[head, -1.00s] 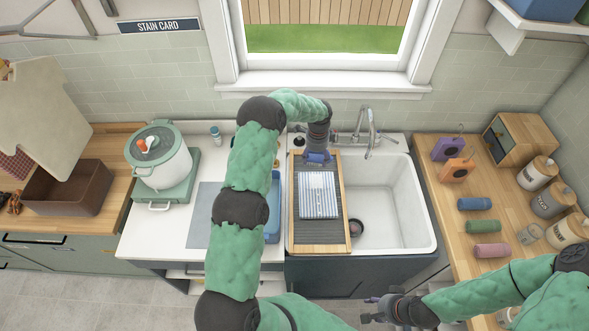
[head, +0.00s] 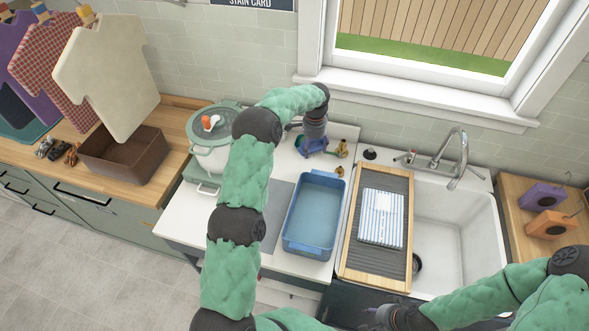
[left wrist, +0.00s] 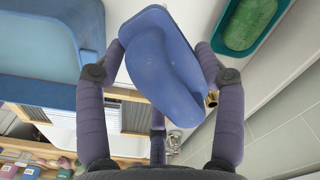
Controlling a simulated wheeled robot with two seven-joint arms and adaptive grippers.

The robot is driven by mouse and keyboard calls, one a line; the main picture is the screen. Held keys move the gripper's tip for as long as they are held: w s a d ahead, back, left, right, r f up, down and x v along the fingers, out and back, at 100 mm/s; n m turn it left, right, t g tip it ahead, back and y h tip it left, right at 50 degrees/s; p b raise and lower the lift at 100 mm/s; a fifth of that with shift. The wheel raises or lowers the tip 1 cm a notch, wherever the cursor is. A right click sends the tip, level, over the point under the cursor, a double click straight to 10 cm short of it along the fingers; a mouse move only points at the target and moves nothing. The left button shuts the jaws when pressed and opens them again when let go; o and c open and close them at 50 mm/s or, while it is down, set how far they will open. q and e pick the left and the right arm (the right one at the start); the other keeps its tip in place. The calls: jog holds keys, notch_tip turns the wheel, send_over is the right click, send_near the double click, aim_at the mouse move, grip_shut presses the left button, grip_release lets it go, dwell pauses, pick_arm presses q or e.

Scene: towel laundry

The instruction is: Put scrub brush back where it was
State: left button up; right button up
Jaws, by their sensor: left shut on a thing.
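My left gripper (head: 311,150) is over the counter behind the blue basin (head: 290,244), left of the sink. Its fingers are shut around a blue, rounded object, which I take to be the scrub brush (left wrist: 165,65). In the left wrist view the brush sits between both fingers, with its bristles hidden. In the head view the brush (head: 312,144) is small and partly covered by the gripper. I cannot tell whether it touches the counter. My right gripper (head: 378,317) is low in front of the sink cabinet, apart from the brush, and its jaw state is unclear.
Small brass-coloured items (head: 341,150) stand just right of my left gripper. A lidded pot (head: 212,158) is to its left. A striped folded towel (head: 381,217) lies on the wood-framed ribbed board (head: 351,262) over the sink (head: 478,222). The faucet (head: 459,160) rises behind.

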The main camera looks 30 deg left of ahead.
aim_at(311, 157)
pick_arm(q)
notch_tip(311, 157, down, 6)
jog(key=shift+a+f, duration=0.1)
jog(key=shift+a, duration=0.05)
jog(key=shift+f+p, duration=0.3)
jog(key=shift+f, duration=1.5)
jog(key=shift+s, duration=0.1)
jog(key=shift+f, duration=0.1)
jog(key=o, duration=1.1)
notch_tip(311, 157, up, 12)
jog(key=shift+r+b, duration=0.15)
jog(key=shift+b, duration=0.15)
